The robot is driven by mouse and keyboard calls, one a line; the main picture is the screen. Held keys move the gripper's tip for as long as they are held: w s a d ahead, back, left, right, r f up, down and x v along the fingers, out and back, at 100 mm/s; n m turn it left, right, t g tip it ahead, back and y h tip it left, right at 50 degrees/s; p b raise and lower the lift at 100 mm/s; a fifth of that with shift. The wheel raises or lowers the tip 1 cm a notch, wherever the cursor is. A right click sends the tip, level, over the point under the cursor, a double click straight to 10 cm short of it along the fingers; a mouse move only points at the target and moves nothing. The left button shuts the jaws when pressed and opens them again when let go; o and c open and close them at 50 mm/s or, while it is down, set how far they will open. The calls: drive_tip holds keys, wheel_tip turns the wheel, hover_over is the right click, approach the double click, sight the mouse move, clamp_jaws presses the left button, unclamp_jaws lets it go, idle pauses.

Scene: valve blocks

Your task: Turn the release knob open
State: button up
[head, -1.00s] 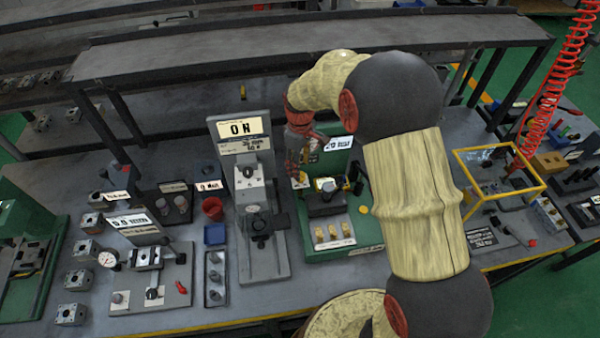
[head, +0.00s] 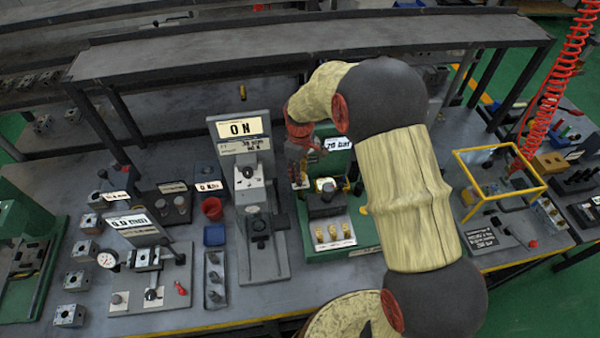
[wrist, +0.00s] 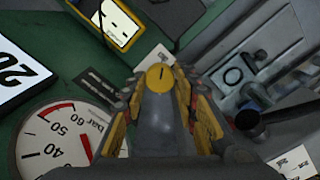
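The release knob appears to be the round yellow knob (wrist: 160,77) with a dark line across its face, seen in the wrist view. My gripper (wrist: 160,88) has one finger on each side of it, with the fingertips close to its rim. I cannot tell whether they touch it. My arm and gripper hide part of the block, and the knob cannot be made out there.
A round bar gauge (wrist: 62,142) and a tilted display (wrist: 18,75) are left of the gripper in the wrist view. A grey force stand (head: 262,265) stands close on the left in the head view. A yellow-framed box (head: 497,150) is on the right.

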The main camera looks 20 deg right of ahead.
drive_tip(key=c, duration=0.6)
drive_tip(key=shift+m, duration=0.3)
drive_tip(key=m+p, duration=0.1)
drive_tip(key=m, duration=0.8)
drive_tip(key=shift+m, duration=0.4)
drive_tip(key=shift+m+p, duration=0.4)
drive_tip(key=shift+m, duration=1.5)
drive_tip(key=o, duration=1.1)
